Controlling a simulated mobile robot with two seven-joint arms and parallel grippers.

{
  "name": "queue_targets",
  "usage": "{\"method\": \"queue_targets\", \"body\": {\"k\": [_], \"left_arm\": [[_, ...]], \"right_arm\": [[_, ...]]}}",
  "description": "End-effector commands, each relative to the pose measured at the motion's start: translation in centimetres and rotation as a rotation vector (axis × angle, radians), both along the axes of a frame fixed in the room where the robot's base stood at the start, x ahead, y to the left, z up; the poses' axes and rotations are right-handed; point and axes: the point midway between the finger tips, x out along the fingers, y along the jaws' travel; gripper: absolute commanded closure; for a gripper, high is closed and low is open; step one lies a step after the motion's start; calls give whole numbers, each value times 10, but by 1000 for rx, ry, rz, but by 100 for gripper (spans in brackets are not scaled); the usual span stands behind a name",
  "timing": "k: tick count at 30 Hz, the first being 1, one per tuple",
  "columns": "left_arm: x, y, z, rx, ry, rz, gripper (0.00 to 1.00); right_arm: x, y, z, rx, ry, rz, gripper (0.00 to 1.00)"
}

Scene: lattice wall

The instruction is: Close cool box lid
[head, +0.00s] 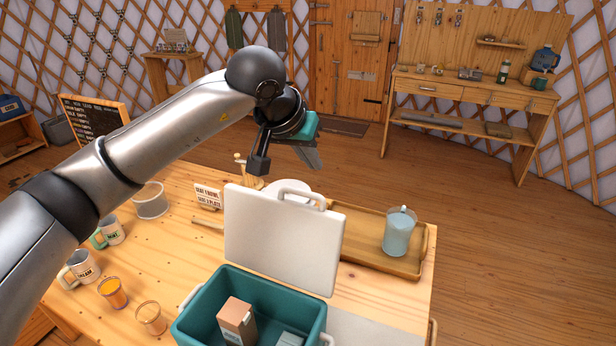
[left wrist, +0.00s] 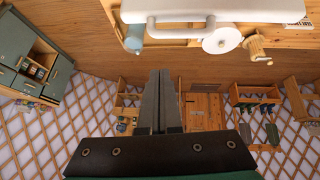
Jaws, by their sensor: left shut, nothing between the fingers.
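The cool box (head: 195,325) is a teal open box at the front of the wooden table. Its white lid (head: 280,238) stands raised, near upright, along the box's far side, with a white handle (head: 302,196) on its top edge. A brown and white carton (head: 237,322) and a pale item (head: 289,338) are inside. My left gripper (head: 312,158) is above and behind the lid, apart from it, with its fingers shut and empty. In the left wrist view the shut fingers (left wrist: 158,100) show below the lid's handle (left wrist: 186,8). My right gripper is not seen.
A wooden tray (head: 375,262) with a light blue jug (head: 398,232) lies right of the lid. The floor behind the table is clear.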

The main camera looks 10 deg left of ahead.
Motion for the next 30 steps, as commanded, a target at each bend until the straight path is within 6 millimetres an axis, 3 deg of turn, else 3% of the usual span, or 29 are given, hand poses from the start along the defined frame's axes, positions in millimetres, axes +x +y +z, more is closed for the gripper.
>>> {"method": "queue_targets", "body": {"k": [3,8,23,30], "left_arm": [[6,21,6,98,-17,14,100],[12,24,-2,117,-16,15,100],[60,13,-77,111,-14,16,100],[37,19,-74,112,-17,14,100]], "right_arm": [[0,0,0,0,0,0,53],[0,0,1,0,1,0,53],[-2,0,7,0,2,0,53],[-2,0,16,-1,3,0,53]]}}
